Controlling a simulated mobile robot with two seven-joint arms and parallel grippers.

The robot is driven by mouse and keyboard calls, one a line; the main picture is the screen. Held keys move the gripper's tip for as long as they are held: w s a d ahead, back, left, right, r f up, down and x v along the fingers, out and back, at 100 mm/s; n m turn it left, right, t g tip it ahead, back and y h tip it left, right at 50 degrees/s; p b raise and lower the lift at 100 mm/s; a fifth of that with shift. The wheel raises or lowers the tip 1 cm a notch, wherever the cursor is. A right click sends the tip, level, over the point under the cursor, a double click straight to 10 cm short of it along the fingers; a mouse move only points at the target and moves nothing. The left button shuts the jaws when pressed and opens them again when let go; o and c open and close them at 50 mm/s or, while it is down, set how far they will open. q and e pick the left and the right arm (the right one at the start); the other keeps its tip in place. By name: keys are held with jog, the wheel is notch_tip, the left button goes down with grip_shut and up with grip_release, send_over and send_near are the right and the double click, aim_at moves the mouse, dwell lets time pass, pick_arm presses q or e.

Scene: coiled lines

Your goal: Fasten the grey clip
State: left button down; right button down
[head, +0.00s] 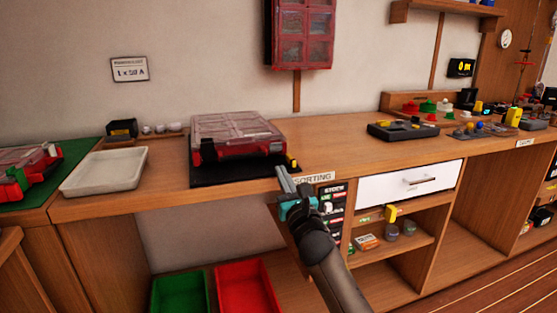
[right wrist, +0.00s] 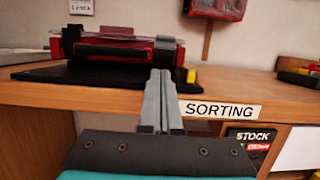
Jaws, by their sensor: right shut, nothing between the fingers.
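A red organiser case (head: 235,138) with a clear lid lies on a black mat (head: 225,174) near the front edge of the bench. It also shows in the right wrist view (right wrist: 115,47), front side towards me. A small dark grey piece, which looks like the grey clip (right wrist: 165,44), is on the right part of the case front, just beyond my fingertips. I cannot tell whether it is fastened. My right gripper (head: 282,171) is shut and empty, in front of the mat's right front corner. My left gripper is out of view.
A small yellow object (head: 292,162) is at the mat's right edge. A white tray (head: 68,188) stands to the left. A dark device (head: 402,130) lies further right. Bench top between mat and device is clear. Green and red bins (head: 248,280) stand below.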

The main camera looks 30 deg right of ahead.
aim_at(274, 146)
jog(key=w+r, duration=0.2)
jog(key=shift+w+d+r, duration=0.2)
jog(key=shift+d+r, duration=0.1)
jog(key=shift+r, duration=0.05)
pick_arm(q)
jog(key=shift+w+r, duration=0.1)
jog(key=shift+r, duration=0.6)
pick_arm(e)
jog(key=shift+w+d+r, duration=0.1)
jog(key=shift+w+r, duration=0.25)
jog(key=shift+r, duration=0.2)
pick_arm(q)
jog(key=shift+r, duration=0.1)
